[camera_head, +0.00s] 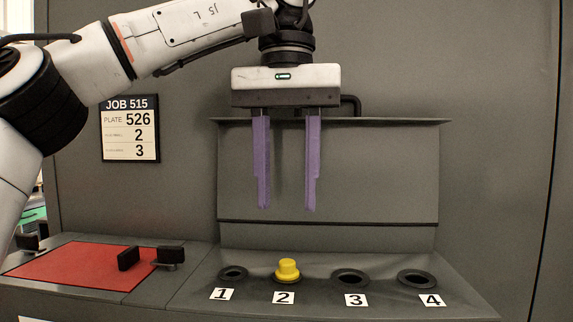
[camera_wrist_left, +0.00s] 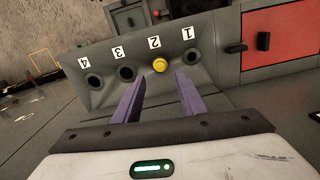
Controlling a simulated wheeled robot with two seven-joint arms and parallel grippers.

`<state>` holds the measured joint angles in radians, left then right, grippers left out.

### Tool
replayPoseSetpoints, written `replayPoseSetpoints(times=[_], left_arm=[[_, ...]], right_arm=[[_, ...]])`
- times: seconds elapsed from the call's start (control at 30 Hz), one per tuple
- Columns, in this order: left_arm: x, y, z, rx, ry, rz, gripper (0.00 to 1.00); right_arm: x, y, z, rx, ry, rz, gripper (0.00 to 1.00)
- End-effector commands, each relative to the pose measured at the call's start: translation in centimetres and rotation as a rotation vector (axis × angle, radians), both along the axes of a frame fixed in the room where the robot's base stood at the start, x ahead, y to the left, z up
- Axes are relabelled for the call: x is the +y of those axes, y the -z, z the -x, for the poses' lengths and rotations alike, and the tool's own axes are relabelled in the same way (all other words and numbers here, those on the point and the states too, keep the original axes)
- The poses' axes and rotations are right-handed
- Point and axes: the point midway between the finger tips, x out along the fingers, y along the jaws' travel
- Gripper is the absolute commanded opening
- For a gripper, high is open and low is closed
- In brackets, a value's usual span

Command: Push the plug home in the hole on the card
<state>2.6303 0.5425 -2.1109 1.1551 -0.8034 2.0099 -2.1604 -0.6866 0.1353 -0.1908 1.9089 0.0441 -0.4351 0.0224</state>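A yellow plug (camera_head: 288,270) sits upright in the hole labelled 2, with its cap standing above the rim. It also shows in the left wrist view (camera_wrist_left: 160,65). Holes 1 (camera_head: 233,273), 3 (camera_head: 350,278) and 4 (camera_head: 417,279) are empty. The job card (camera_head: 130,130) on the wall reads JOB 515, PLATE 526, then 2 and 3 on lines whose small labels I cannot read. My left gripper (camera_head: 288,208) points down above the plug, its purple fingers apart with nothing between them. My right gripper is not in view.
A red panel (camera_head: 75,268) with black latches (camera_head: 128,258) lies left of the holes. A grey sloped back panel (camera_head: 328,180) with a top ledge rises behind the holes. The space between my fingers and the plug is clear.

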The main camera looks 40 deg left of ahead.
Motion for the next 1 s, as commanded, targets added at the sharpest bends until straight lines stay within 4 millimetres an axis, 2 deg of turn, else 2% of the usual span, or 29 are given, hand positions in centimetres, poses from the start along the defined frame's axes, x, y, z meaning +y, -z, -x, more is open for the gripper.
replayPoseSetpoints(times=[0.3, 1.0], left_arm=[[0.0, -1.7, 0.0, -0.005, -0.001, 0.001, 0.38], [0.0, -1.8, 0.0, -0.004, 0.000, 0.001, 0.38]], right_arm=[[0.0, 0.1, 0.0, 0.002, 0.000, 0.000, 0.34], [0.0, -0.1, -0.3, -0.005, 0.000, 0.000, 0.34]])
